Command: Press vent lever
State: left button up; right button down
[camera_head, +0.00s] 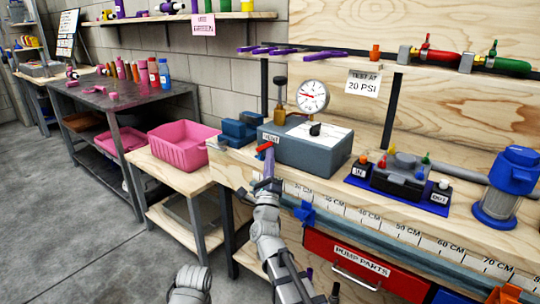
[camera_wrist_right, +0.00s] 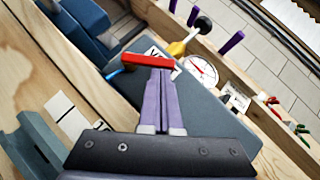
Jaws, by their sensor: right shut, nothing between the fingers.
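The vent lever (camera_head: 264,147) is a small red bar at the left end of the grey box (camera_head: 318,157), beside a label reading VENT (camera_head: 271,138). In the right wrist view the red lever (camera_wrist_right: 150,60) lies across the tips of my purple fingers; whether they touch it I cannot tell. My right gripper (camera_head: 268,168) is shut and empty, just at the lever; its fingers also show in the right wrist view (camera_wrist_right: 152,75). A round pressure gauge (camera_head: 313,97) stands behind the box. My left gripper is not in view.
A black pump with coloured knobs (camera_head: 402,175) and a blue-topped canister (camera_head: 510,185) stand to the right. A ruler strip runs along the bench front.

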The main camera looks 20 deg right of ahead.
aim_at(268, 146)
jog(key=r+n+y+p, duration=0.1)
jog(key=n+p, duration=0.1)
jog(key=r+n+g+y+p, duration=0.1)
jog(key=n+y+p, duration=0.1)
jog(key=p, duration=0.1)
jog(key=r+n+g+y+p, duration=0.1)
jog(key=n+p, duration=0.1)
jog(key=p, duration=0.1)
jog(key=shift+w+a+r+n+y, duration=0.15)
jog(key=shift+a+n+y, duration=0.05)
jog(key=shift+n+y, duration=0.1)
jog(key=shift+w+f, duration=0.1)
jog(key=shift+f, duration=0.2)
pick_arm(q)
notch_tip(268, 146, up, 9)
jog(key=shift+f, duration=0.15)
